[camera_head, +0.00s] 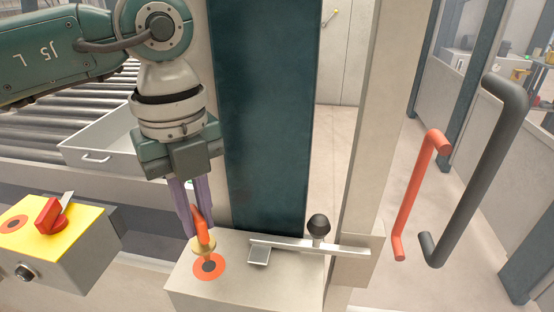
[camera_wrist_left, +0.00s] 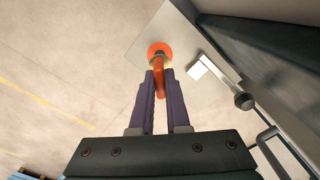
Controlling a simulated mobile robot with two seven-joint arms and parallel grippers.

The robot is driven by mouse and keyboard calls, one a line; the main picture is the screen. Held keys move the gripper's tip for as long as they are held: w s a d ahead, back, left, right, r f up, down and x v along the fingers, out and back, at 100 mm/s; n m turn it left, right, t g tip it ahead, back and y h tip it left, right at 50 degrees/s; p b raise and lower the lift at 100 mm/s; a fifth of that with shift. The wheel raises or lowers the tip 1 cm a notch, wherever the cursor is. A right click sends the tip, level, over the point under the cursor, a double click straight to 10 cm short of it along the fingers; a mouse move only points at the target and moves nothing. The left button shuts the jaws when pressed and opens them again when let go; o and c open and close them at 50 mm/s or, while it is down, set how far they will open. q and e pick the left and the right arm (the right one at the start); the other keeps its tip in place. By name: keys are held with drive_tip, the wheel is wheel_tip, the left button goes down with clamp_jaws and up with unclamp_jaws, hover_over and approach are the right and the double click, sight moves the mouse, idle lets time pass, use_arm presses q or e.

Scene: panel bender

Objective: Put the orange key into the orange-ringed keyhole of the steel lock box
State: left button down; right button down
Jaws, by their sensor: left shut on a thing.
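The orange key (camera_head: 204,230), with a brass-coloured lower part (camera_head: 203,249), is held upright between the purple fingers of my left gripper (camera_head: 190,222). It also shows between the fingers in the left wrist view (camera_wrist_left: 159,80). The steel lock box (camera_head: 275,290) is below it, with the orange-ringed keyhole (camera_head: 209,267) on its top. The brass part overlaps the far edge of the ring in the head view, and the dark hole shows just in front of it. I cannot tell whether the key touches the box. My right gripper is out of view.
A flat bar with a dark knob (camera_head: 318,226) lies across the lock box top, right of the keyhole. A yellow-topped switch box (camera_head: 62,230) with a red knob stands left. A teal column (camera_head: 262,110) rises behind. Red (camera_head: 418,195) and dark grey (camera_head: 478,170) handles are at right.

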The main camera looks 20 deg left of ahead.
sight(202, 237)
use_arm(q)
drive_tip(key=shift+f+b, duration=1.8)
drive_tip(key=shift+f, duration=0.5)
drive_tip(key=c, duration=0.8)
unclamp_jaws()
drive_tip(key=shift+r, duration=0.15)
wheel_tip(202, 237, up, 10)
drive_tip(key=shift+f+b, duration=0.15)
drive_tip(key=shift+b, duration=0.6)
drive_tip(key=shift+s, duration=0.15)
